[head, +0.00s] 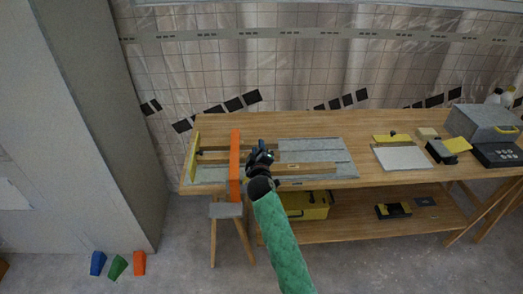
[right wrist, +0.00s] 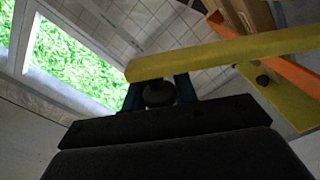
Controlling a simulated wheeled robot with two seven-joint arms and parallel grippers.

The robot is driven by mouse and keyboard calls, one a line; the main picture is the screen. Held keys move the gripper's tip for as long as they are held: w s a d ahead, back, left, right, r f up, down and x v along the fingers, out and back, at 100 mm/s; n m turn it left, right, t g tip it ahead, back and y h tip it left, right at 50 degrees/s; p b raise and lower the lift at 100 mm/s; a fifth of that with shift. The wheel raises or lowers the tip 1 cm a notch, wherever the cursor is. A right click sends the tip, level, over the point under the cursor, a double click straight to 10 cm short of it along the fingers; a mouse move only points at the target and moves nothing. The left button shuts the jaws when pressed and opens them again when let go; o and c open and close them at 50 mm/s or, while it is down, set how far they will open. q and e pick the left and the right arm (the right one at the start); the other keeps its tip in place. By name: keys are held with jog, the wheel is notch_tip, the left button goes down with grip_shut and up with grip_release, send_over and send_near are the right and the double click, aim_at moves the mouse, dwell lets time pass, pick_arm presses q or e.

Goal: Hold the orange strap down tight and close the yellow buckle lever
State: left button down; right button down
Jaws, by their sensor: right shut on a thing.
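The orange strap (head: 235,165) runs as a flat band over the wooden pieces at the bench's left part. It also shows at the upper right of the right wrist view (right wrist: 298,72). My right gripper (head: 262,158) is just right of the strap in the head view, its arm reaching up from below. In the right wrist view its blue fingers (right wrist: 160,93) are shut around a dark round knob (right wrist: 158,94) at the end of the yellow buckle lever (right wrist: 215,54). In the head view the gripper hides the lever. My left gripper is not in view.
A yellow upright piece (head: 193,158) stands at the left end of the wooden bench (head: 225,125). A small stool (head: 226,211) stands in front. A grey case (head: 482,124) and a white sheet (head: 400,158) are to the right. A yellow-black box (head: 308,207) is underneath.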

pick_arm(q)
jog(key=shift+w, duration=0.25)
pick_arm(e)
jog(key=shift+a, duration=0.1)
jog(key=c, duration=1.1)
grip_release()
jog(key=shift+s+f, duration=0.1)
jog(key=shift+s, duration=0.3)
jog(key=shift+s+b, duration=0.45)
jog(key=shift+s, duration=0.05)
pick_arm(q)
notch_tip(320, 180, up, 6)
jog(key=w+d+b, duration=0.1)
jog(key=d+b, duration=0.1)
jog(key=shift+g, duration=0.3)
pick_arm(e)
jog(key=shift+s+a, duration=0.1)
jog(key=shift+s, duration=2.9)
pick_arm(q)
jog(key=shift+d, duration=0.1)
